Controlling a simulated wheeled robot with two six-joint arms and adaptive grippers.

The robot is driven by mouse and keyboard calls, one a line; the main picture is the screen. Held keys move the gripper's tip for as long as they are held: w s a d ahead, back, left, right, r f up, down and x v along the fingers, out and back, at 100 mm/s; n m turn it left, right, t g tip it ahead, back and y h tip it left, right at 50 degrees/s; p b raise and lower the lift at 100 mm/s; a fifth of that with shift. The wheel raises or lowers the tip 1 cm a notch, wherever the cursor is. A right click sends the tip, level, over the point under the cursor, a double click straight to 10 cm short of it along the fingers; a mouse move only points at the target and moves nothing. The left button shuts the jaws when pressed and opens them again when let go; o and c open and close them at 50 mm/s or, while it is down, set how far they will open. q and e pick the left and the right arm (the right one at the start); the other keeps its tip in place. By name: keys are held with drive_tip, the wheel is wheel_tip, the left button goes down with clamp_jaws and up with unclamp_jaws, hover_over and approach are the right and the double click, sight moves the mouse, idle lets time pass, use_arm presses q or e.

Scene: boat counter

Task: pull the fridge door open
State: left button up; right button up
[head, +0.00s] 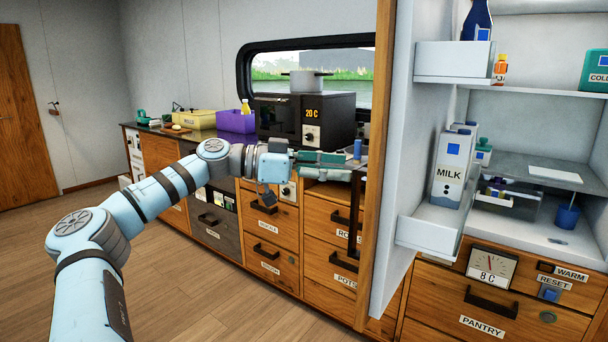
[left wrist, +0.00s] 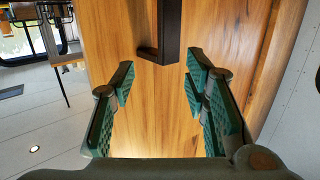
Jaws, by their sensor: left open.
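The fridge door (head: 404,150) stands open. Its white inner side with shelves faces right, and its wooden front (left wrist: 125,40) fills the middle of the left wrist view. A dark bar handle (head: 355,215) is on the wooden front; it also shows in the left wrist view (left wrist: 170,30). My left gripper (head: 345,160) is open at the wooden side of the door, close to the handle. In the left wrist view the handle's end lies between the spread green fingers, and I see no finger closed on it. My right gripper is not in view.
The door shelf holds a milk carton (head: 453,165) and other items. The open fridge interior (head: 530,115) is at right, above the pantry drawer (head: 490,305). A counter with an oven (head: 305,118), a pot (head: 305,80) and bins stands behind my arm. The floor at left is clear.

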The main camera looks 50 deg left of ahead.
use_arm(q)
drive_tip(key=s+a, duration=0.2)
drive_tip(key=a, duration=0.3)
drive_tip(key=shift+a+f+p, duration=0.15)
drive_tip(key=shift+a+p, duration=0.25)
idle(0.4)
